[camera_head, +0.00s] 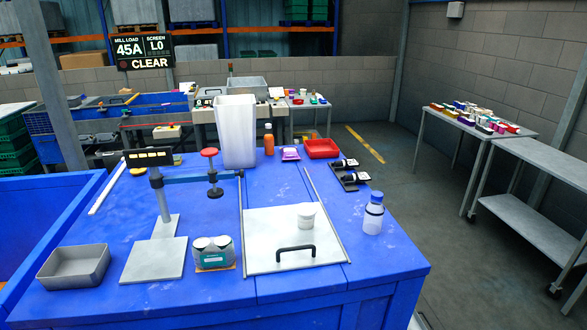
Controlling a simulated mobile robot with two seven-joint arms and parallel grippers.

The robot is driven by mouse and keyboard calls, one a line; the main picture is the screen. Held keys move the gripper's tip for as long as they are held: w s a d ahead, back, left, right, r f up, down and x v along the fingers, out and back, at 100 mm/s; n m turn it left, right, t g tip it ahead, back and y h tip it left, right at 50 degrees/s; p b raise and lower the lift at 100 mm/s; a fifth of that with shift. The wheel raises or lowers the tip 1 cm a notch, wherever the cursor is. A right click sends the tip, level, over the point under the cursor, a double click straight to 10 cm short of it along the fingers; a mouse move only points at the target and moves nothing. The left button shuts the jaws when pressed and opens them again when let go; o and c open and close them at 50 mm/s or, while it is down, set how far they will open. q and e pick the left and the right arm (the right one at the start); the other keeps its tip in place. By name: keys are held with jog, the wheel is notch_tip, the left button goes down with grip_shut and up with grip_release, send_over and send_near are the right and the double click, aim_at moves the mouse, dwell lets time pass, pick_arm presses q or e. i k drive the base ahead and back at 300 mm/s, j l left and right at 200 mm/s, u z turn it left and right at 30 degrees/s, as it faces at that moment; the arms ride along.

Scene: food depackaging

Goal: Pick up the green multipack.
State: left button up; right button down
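The multipack (212,261) stands near the front edge of the blue table (330,290). It is a small pack with two round grey tops and a greenish band on its front. It sits between the grey base plate of a stand (155,262) and a pale board with a black handle (262,228). Nothing touches it from above. Neither of my grippers shows in the head view.
A grey tray (75,268) lies left of the stand. A white cup (306,215) is on the board. A blue-capped bottle (373,218), a tall white bin (236,135), an orange bottle (268,140) and a red tray (321,149) stand farther right and back.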

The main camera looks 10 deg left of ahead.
aim_at(218, 253)
jog(key=i+l, duration=0.2)
jog(key=l, duration=0.15)
jog(key=i+l, duration=0.2)
jog(key=l, duration=0.15)
jog(key=i+l+u, duration=0.1)
jog(key=i+l, duration=0.35)
jog(key=l, duration=0.2)
jog(key=l+u, duration=0.15)
jog(key=u, duration=1.55)
jog(key=i+l, duration=0.05)
